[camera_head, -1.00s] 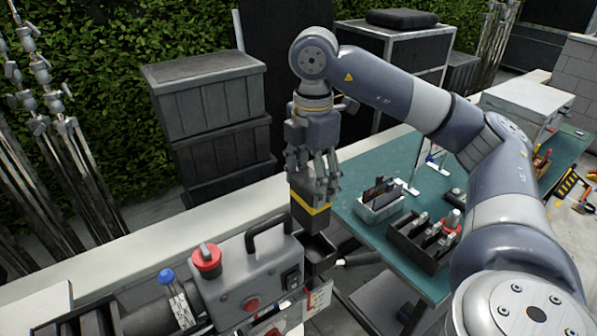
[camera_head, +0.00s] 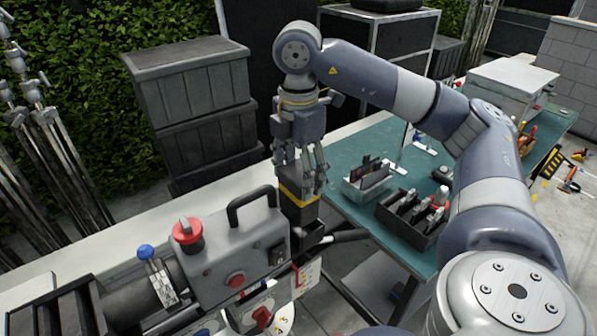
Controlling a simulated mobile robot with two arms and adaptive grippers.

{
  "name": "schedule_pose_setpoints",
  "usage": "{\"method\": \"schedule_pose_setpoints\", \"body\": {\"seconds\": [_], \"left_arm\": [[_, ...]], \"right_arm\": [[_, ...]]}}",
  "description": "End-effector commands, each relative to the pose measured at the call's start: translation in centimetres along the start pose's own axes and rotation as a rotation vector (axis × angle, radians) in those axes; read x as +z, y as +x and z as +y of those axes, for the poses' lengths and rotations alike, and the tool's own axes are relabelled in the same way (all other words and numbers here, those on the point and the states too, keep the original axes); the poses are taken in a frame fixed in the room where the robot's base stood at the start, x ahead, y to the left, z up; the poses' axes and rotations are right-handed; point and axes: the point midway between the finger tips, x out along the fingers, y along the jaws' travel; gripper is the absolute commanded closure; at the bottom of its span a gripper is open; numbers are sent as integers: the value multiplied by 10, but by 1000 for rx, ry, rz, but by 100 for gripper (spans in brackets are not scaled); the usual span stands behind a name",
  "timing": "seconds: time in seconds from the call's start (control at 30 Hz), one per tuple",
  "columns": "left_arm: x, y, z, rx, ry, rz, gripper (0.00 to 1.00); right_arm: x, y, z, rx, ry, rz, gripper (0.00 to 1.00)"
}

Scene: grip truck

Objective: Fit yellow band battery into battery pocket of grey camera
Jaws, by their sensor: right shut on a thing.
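The yellow band battery (camera_head: 297,205) is a dark upright block with a yellow stripe around it. My right gripper (camera_head: 300,185) is shut on its upper part from above. The grey camera (camera_head: 225,255) has a black top handle, a red knob and a blue knob. The battery pocket (camera_head: 312,240) is a dark open box on the camera's right end. The battery's lower end is at the pocket's mouth and its bottom is hidden there; how deep it sits I cannot tell. My left gripper is not in view.
A green-topped table (camera_head: 360,205) behind the camera holds a grey tray (camera_head: 367,190) and a black tray (camera_head: 410,225) with several items. Dark stacked crates (camera_head: 200,110) stand at the back left. A pale ledge (camera_head: 130,240) runs behind the camera.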

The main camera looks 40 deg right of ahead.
Motion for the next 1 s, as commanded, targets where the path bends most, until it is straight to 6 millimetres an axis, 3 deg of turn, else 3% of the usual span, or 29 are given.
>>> {"method": "schedule_pose_setpoints", "body": {"seconds": [0.23,1.0], "left_arm": [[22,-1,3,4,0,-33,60],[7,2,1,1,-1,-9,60]], "right_arm": [[0,-1,-1,1,0,1,92],[0,2,0,1,0,1,92]]}}
